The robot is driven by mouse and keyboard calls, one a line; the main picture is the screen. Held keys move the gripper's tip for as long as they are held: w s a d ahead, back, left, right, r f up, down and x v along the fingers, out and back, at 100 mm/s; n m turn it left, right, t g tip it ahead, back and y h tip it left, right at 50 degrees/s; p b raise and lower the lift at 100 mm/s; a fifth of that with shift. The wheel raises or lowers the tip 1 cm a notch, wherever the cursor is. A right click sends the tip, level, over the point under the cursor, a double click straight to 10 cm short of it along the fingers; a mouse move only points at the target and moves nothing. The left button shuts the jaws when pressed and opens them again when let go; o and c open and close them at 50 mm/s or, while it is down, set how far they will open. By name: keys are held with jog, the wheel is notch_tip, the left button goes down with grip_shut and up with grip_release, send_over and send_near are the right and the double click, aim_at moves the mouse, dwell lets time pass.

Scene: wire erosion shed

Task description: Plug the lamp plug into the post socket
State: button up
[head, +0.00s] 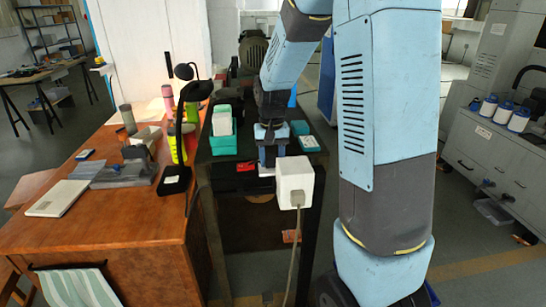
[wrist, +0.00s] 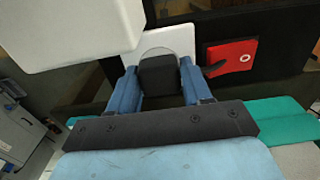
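My gripper (head: 268,160) points down near the front edge of the dark bench. In the wrist view, its blue fingers (wrist: 159,72) are closed on the sides of a dark block-shaped plug (wrist: 159,82). Behind the plug is a white plate (wrist: 184,42) with a round greyish area; I cannot tell whether the plug is seated in it. A white socket box (head: 295,176) stands nearer to me, just right of the gripper; it also shows in the wrist view (wrist: 70,28). A grey plug (head: 297,198) sits on its front face, its cable hanging down. A black desk lamp (head: 196,91) stands on the wooden desk.
A red item (head: 246,166) lies left of the gripper on the dark bench. Teal bins (head: 223,145) stand behind it. The wooden desk (head: 130,225) at left holds a laptop, bottles and tools. Grey cabinets (head: 490,155) stand at right. Floor at right is partly clear.

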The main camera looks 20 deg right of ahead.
jog(key=o, duration=0.5)
jog(key=shift+o, duration=0.2)
notch_tip(320, 180, up, 14)
jog(key=shift+f, duration=0.15)
dwell(0.6)
jog(key=s+r+n+t, duration=0.1)
jog(key=s+r+t, duration=0.1)
jog(key=s, duration=1)
jog(key=s+r+n+t, duration=0.1)
jog(key=s+r+t, duration=0.1)
jog(key=s, duration=1)
jog(key=shift+d+r+t, duration=0.2)
jog(key=shift+r+t, duration=0.1)
jog(key=shift+t, duration=0.5)
